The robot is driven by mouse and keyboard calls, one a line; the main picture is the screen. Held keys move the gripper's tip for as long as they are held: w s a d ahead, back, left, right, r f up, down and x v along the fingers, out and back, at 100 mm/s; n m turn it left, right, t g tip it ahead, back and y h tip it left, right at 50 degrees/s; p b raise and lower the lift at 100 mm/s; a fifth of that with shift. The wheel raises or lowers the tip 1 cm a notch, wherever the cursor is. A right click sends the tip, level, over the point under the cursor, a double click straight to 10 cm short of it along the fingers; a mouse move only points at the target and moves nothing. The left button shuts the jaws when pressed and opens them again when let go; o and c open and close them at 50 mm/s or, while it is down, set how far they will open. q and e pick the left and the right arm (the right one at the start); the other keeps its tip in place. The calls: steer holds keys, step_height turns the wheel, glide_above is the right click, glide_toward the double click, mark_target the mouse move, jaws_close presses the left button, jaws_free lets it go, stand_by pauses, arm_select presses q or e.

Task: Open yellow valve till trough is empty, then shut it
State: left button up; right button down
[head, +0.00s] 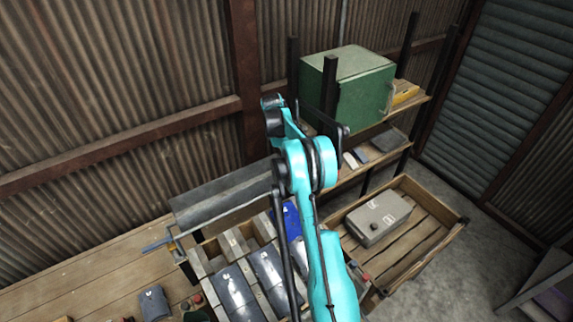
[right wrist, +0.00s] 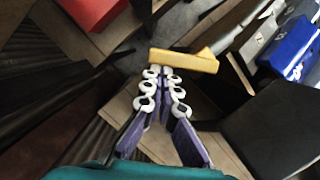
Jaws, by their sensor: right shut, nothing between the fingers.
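A yellow bar-shaped piece (right wrist: 185,62), which looks like the valve handle, lies just beyond my right fingertips in the right wrist view. My right gripper (right wrist: 165,73) is shut and empty, its tips very close to the yellow piece; I cannot tell if they touch. In the head view my teal right arm rises through the middle, and its fingers cannot be made out. A long grey trough (head: 225,196) runs at the left of the arm; its contents cannot be told. The yellow valve cannot be made out in the head view. My left gripper is not in view.
A wooden crate (head: 420,243) holding a grey box (head: 379,217) stands at the right. A shelf behind bears a green cabinet (head: 350,82) and a yellow item (head: 405,93). Grey and blue pieces lie in slots below the trough. A red object (right wrist: 93,12) shows in the right wrist view.

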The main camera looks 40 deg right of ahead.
steer(key=shift+s+d+m+b, duration=0.8)
steer(key=shift+s+d+b, duration=0.05)
steer(key=shift+d, duration=0.1)
steer(key=shift+s+d+b, duration=0.35)
steer(key=shift+s+b, duration=0.05)
steer(key=shift+s, duration=0.3)
steer(key=shift+a, duration=0.1)
steer(key=shift+w+a, duration=0.15)
steer(key=shift+a, duration=0.55)
steer(key=v, duration=1.2)
steer(key=shift+d, duration=0.2)
